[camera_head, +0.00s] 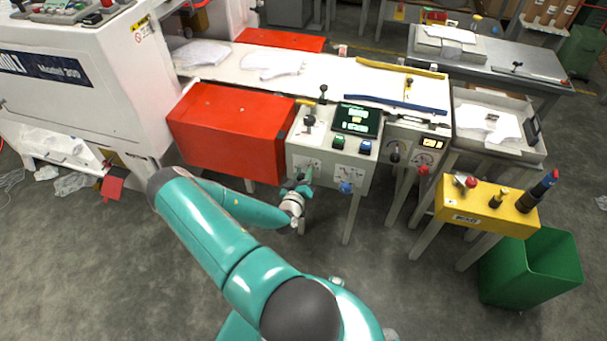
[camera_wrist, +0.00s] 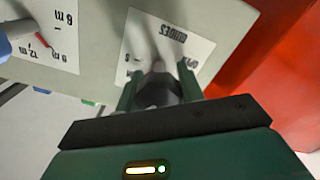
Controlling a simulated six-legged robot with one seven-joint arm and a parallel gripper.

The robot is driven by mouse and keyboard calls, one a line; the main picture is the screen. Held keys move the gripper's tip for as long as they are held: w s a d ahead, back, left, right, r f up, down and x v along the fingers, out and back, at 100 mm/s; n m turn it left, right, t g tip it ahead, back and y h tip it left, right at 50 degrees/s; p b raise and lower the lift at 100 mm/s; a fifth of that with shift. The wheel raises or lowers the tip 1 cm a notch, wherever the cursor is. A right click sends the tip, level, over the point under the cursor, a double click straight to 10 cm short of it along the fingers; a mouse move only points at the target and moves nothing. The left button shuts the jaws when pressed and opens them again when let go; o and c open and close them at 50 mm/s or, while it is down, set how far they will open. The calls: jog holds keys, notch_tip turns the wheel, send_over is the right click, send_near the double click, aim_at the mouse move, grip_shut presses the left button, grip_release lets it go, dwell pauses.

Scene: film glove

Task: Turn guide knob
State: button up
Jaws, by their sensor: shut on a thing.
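The guide knob (camera_wrist: 158,92) is dark and sits on the front panel, below a white label (camera_wrist: 182,40) reading "GUIDES", upside down in the wrist view. My gripper (camera_wrist: 160,80) has its two green fingers on either side of the knob and is shut on it. In the head view my gripper (camera_head: 302,188) reaches the left part of the grey control box's front face (camera_head: 325,178). There the knob is mostly hidden by my gripper. The knob's pointer cannot be made out.
A blue knob (camera_head: 346,187) with a scale is beside it; it also shows in the wrist view (camera_wrist: 12,38). A red box (camera_head: 230,130) stands close on the left. A yellow control box (camera_head: 485,205) and a green bin (camera_head: 530,268) are at right.

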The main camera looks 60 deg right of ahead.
jog(key=m, duration=0.4)
jog(key=shift+m, duration=2.9)
jog(key=o, duration=1)
jog(key=shift+a, duration=0.1)
jog(key=a, duration=0.4)
jog(key=s+a, duration=0.1)
jog(key=a, duration=0.4)
jog(key=s+a, duration=0.1)
jog(key=a, duration=0.3)
jog(key=shift+s+a, duration=0.1)
jog(key=shift+a, duration=0.15)
